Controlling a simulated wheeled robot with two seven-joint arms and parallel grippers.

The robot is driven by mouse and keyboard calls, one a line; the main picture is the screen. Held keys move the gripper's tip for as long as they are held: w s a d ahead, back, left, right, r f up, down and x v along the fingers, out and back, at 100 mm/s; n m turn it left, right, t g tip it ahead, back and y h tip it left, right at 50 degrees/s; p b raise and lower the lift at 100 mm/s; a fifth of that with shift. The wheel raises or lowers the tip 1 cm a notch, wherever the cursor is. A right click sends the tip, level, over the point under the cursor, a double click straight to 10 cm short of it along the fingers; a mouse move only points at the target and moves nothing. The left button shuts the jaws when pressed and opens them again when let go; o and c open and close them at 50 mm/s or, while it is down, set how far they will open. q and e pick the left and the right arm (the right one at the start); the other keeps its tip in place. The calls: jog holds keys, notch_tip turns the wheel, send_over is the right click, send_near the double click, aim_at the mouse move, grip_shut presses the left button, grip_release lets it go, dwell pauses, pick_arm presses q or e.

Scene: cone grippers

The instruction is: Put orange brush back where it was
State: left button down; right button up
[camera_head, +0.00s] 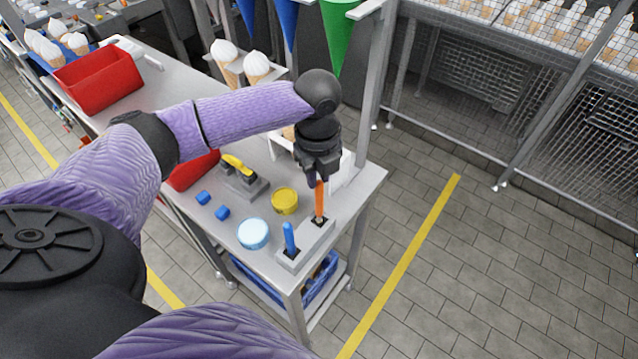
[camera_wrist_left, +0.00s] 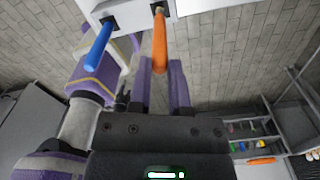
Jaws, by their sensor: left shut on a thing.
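The orange brush (camera_head: 319,200) stands upright at the grey holder block (camera_head: 308,243) near the table's right end, its lower end at the dark slot. My left gripper (camera_head: 317,182) is above it, pointing down, shut on its upper part. In the left wrist view the orange brush (camera_wrist_left: 160,45) runs from the holder (camera_wrist_left: 130,12) to between the fingers (camera_wrist_left: 162,75). The blue brush (camera_head: 290,238) stands in the other slot of the same holder and also shows in the wrist view (camera_wrist_left: 98,47).
A yellow round container (camera_head: 285,201) and a light blue one (camera_head: 253,233) stand left of the holder. Small blue blocks (camera_head: 222,212) and a yellow-topped grey device (camera_head: 243,180) are farther left. A table post (camera_head: 372,75) rises behind my left gripper.

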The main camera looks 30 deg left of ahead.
pick_arm(q)
notch_tip(320, 180, down, 2)
jog(key=shift+f, duration=0.25)
jog(key=c, duration=0.6)
grip_release()
notch_tip(320, 180, up, 12)
jog(key=shift+r+p, duration=0.1)
jog(key=shift+p, duration=0.9)
